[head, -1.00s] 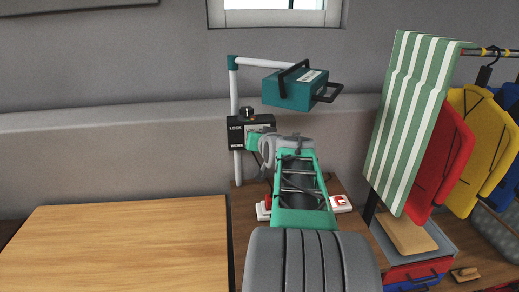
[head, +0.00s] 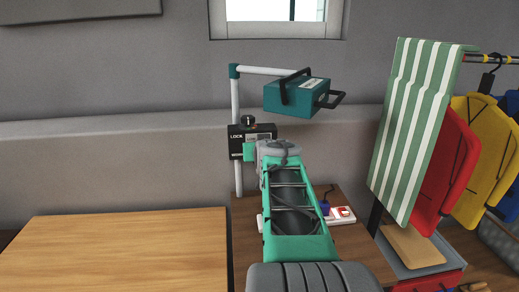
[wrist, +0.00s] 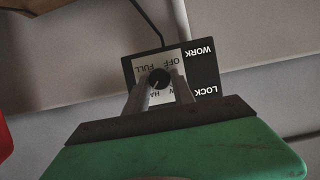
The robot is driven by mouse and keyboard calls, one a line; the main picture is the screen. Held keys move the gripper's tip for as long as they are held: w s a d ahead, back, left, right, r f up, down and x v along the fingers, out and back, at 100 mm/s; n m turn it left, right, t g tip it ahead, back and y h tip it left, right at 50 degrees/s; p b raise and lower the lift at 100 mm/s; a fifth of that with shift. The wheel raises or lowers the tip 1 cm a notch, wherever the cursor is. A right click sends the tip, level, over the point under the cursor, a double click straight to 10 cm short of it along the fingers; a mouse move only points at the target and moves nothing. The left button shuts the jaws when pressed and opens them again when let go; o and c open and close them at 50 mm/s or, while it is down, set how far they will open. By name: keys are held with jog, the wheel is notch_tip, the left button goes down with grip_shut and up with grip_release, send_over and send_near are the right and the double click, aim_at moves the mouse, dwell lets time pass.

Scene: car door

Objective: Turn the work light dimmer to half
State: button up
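The work light's black control box (head: 237,142) sits on a white post, marked LOCK at its left. In the wrist view the box (wrist: 205,72) appears upside down, with a pale dial plate (wrist: 146,66) marked OFF, FULL and partly covered lettering. The black dimmer knob (wrist: 159,78) is on this plate. My gripper (wrist: 161,80) has one grey finger on each side of the knob, the tips very close to it. Whether they press on it I cannot tell. In the head view my gripper (head: 251,151) is at the box front and hides the knob. The teal lamp (head: 294,97) hangs above.
A dark round knob (head: 248,121) stands on top of the box. A bare wooden tabletop (head: 120,250) lies at left. A red-and-white device (head: 341,214) lies on the bench right of my arm. A green-striped cloth (head: 410,125) and coloured panels hang at right.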

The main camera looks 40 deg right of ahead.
jog(key=o, duration=0.4)
jog(key=shift+o, duration=0.2)
jog(key=v, duration=0.8)
jog(key=shift+b, duration=0.4)
jog(key=shift+w, duration=0.1)
jog(key=a+f+n+g+y+p, duration=0.2)
jog(key=a+f+y+p, duration=0.15)
jog(key=a, duration=0.55)
jog(key=a+f+n+g+y+p, duration=0.15)
jog(key=a+f, duration=0.25)
jog(key=a, duration=0.6)
jog(key=s+a+f+n+g+y+p, duration=0.1)
jog(key=s+a+f+g+p, duration=0.1)
jog(key=s+a, duration=0.4)
jog(key=s+a+f+n+g+y+p, duration=0.1)
jog(key=s+a+f+n+g+p, duration=0.1)
jog(key=s+a+f, duration=0.2)
jog(key=s+a, duration=0.2)
jog(key=a, duration=0.1)
jog(key=shift+f+y+p, duration=0.3)
jog(key=shift+f, duration=0.1)
